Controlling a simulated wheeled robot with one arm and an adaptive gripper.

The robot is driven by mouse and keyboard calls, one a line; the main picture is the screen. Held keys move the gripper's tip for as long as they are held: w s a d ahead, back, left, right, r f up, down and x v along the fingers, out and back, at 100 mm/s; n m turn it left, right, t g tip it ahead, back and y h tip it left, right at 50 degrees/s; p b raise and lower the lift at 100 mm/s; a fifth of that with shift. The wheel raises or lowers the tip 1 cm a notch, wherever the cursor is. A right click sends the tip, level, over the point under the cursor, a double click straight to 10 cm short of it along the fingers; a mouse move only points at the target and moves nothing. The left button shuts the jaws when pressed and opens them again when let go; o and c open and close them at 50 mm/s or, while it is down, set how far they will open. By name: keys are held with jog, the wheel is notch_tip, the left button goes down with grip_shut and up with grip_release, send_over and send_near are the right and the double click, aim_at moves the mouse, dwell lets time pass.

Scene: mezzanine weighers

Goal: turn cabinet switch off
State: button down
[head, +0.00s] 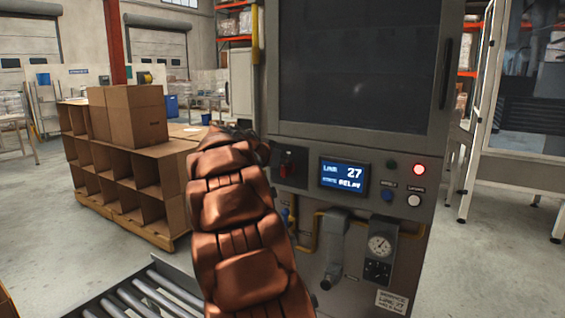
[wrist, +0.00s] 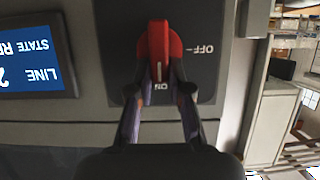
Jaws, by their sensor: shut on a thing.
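The grey cabinet (head: 415,237) stands in front of me. Its red rotary switch (wrist: 159,45) sits on a dark plate (wrist: 118,30). The wrist view shows the plate upside down, with an ON label at the handle's lower end and an OFF label to the right. The handle's white line points to ON. My gripper (wrist: 159,66) is shut on the red handle, one finger on each side. In the head view the switch (head: 289,160) shows beside my arm, which hides my fingertips.
Right of the switch are a display (head: 343,177) reading LINE 27, a lit red lamp (head: 419,169) and buttons. Below are a yellow pipe (head: 305,238) and a gauge (head: 380,245). A roller conveyor (head: 150,290) lies lower left, a box shelf (head: 125,185) behind it.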

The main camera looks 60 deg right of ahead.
dwell(0.4)
jog(key=shift+w+f+n+g+h+p, duration=0.5)
jog(key=shift+n+g, duration=0.6)
jog(key=shift+n, duration=1.15)
jog(key=shift+w+f+n+g+h+p, duration=0.3)
jog(key=shift+n+g+h, duration=0.6)
jog(key=shift+n, duration=1.4)
jog(key=shift+w+f+n+g+h+p, duration=0.25)
jog(key=shift+w+f+n+g+h, duration=0.25)
jog(key=shift+n+g, duration=1.3)
jog(key=shift+f+n+t, duration=0.15)
jog(key=shift+n+t, duration=0.35)
jog(key=shift+n, duration=0.05)
jog(key=shift+a, duration=0.1)
jog(key=c, duration=1.1)
grip_release()
jog(key=shift+a, duration=0.1)
